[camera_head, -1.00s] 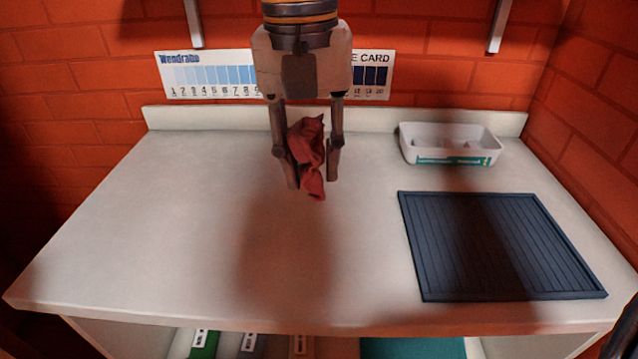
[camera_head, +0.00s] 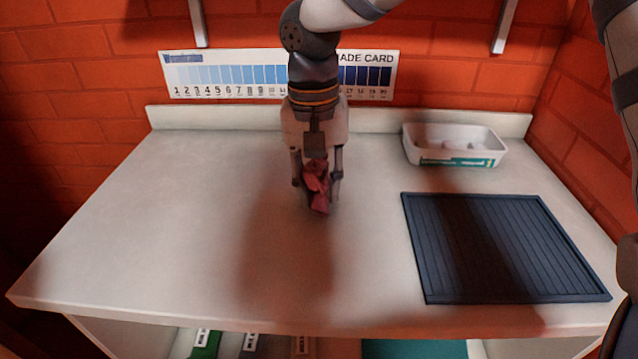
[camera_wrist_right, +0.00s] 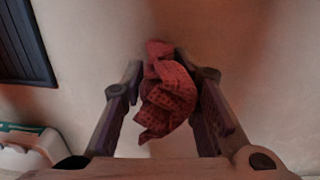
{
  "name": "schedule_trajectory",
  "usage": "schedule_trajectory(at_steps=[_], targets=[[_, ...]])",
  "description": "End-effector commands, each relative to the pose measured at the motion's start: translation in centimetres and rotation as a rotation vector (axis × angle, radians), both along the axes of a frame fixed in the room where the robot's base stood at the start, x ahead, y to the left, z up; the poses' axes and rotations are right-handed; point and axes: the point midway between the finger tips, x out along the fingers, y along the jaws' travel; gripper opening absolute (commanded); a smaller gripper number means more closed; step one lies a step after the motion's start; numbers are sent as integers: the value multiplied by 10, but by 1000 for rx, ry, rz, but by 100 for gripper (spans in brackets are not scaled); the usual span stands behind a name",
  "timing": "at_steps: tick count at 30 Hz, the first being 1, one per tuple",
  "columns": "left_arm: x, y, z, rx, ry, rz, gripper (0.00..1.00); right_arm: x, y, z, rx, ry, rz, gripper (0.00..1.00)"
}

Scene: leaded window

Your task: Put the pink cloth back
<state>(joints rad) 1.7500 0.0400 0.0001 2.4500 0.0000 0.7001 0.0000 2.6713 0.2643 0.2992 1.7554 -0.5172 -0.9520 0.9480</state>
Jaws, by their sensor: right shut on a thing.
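The pink cloth (camera_head: 317,184) looks dark pinkish red and is crumpled. It is held between the fingers of my right gripper (camera_head: 318,182), which points down over the middle of the worktop. In the right wrist view, the cloth (camera_wrist_right: 166,92) bunches between the two fingers of the gripper (camera_wrist_right: 170,85). The cloth's lower end is close to the worktop; I cannot tell whether it touches. My left gripper is not in view.
The pale worktop (camera_head: 190,230) is clear at left and front. A dark ribbed mat (camera_head: 510,245) lies at right. A white tub (camera_head: 455,145) with a green label stands behind it. A shade card (camera_head: 225,75) hangs on the brick wall. Coloured items sit below the front edge.

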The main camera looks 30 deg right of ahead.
Motion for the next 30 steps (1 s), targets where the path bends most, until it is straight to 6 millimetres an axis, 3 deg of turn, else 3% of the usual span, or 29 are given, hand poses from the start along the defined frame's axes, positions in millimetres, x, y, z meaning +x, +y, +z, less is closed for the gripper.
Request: schedule_trajectory(at_steps=[4,5,7,17,20,30], targets=[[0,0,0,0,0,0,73,0,0,-4,0,1,0,2],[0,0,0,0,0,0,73,0,0,-3,0,0,0,34],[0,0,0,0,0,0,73,0,0,-3,0,0,0,50],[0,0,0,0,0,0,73,0,0,0,1,0,0,50],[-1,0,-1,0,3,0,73,2,0,17,-1,-4,0,50],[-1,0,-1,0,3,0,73,3,4,103,-1,-3,-1,50]])
